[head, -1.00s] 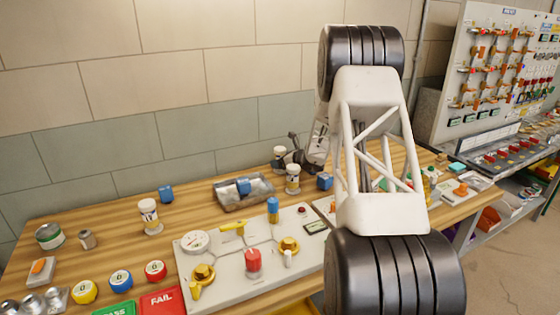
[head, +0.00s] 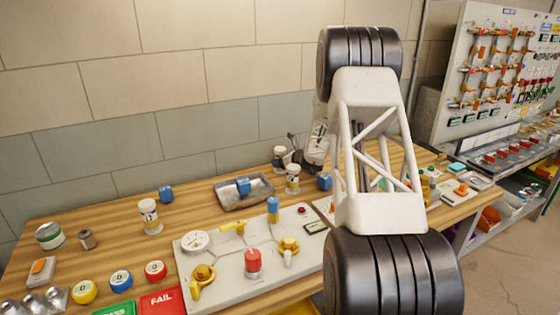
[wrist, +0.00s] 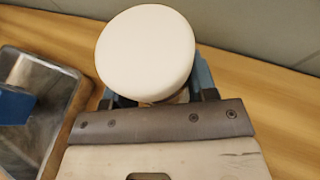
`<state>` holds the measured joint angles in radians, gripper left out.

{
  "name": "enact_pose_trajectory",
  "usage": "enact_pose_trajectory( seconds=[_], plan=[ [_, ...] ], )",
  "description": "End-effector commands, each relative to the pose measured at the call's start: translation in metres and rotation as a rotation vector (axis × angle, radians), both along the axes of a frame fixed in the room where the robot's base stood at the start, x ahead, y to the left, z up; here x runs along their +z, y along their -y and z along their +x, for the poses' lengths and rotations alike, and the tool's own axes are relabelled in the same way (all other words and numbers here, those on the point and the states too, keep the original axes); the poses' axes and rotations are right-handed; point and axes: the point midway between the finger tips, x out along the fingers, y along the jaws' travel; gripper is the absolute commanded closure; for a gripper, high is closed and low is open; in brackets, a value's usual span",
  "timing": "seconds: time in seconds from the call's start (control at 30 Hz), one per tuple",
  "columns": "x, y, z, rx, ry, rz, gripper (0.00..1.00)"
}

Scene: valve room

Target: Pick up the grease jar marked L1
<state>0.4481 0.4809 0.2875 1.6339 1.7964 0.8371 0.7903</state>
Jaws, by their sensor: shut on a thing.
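A white-lidded jar (wrist: 146,52) fills the space between the fingers of my gripper (wrist: 155,98) in the wrist view. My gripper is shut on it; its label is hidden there. In the head view this appears to be the rear jar (head: 279,157), beside my gripper (head: 291,152) near the wall. I cannot tell whether it is clear of the table. A second jar (head: 293,178) stands just in front, and a third jar (head: 150,216) stands farther left. I cannot read L1 on any jar.
A metal tray (head: 262,197) with a blue block lies left of the held jar, and shows in the wrist view (wrist: 62,95). Other blue blocks (head: 166,194) (head: 324,181) stand nearby. A valve panel (head: 215,270) fills the table front. The wall (head: 180,150) is close behind.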

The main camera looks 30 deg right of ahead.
Motion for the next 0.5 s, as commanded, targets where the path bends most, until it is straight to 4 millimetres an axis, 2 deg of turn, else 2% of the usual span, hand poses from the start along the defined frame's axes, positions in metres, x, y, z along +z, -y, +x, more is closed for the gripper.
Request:
enact_pose_trajectory(
  seconds=[0.03, 0.07, 0.33, 0.5],
  plan=[
    [0.0000, 0.0000, 0.0000, 0.000, 0.000, 0.000, 0.71],
    [0.0000, 0.0000, 0.0000, 0.000, 0.000, 0.000, 0.76],
    [0.0014, 0.0000, 0.0002, 0.000, 0.000, -0.001, 0.76],
    [0.0093, 0.0000, 0.0002, 0.001, 0.002, -0.001, 0.76]
  ],
)
